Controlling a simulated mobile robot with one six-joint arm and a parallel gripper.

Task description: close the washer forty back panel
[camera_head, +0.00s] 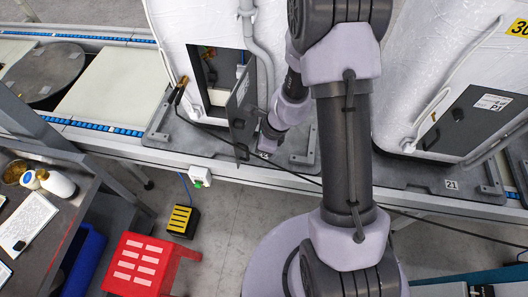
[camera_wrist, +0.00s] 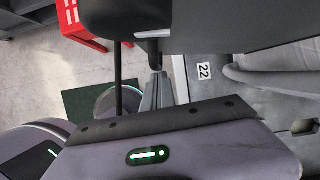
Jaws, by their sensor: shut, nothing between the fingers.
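The white-wrapped washer (camera_head: 170,25) stands at the top centre of the head view, with a dark rectangular opening (camera_head: 222,65) in its lower face. Its dark grey back panel (camera_head: 240,108) is open, swung outward from the opening's right side. My gripper is just right of the panel in the head view, its fingertips largely hidden there. In the wrist view, my gripper (camera_wrist: 156,62) is shut and empty, its fingertips close to the grey panel (camera_wrist: 215,25). I cannot tell whether they touch it. No number forty is readable on this washer.
Another wrapped washer (camera_head: 425,75) with a shut dark panel (camera_head: 468,122) stands to the right. A red stool (camera_head: 145,265), a black-and-yellow box (camera_head: 183,220) and a workbench (camera_head: 75,190) are at lower left. A cable runs along the conveyor's front edge. Some floor is clear between.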

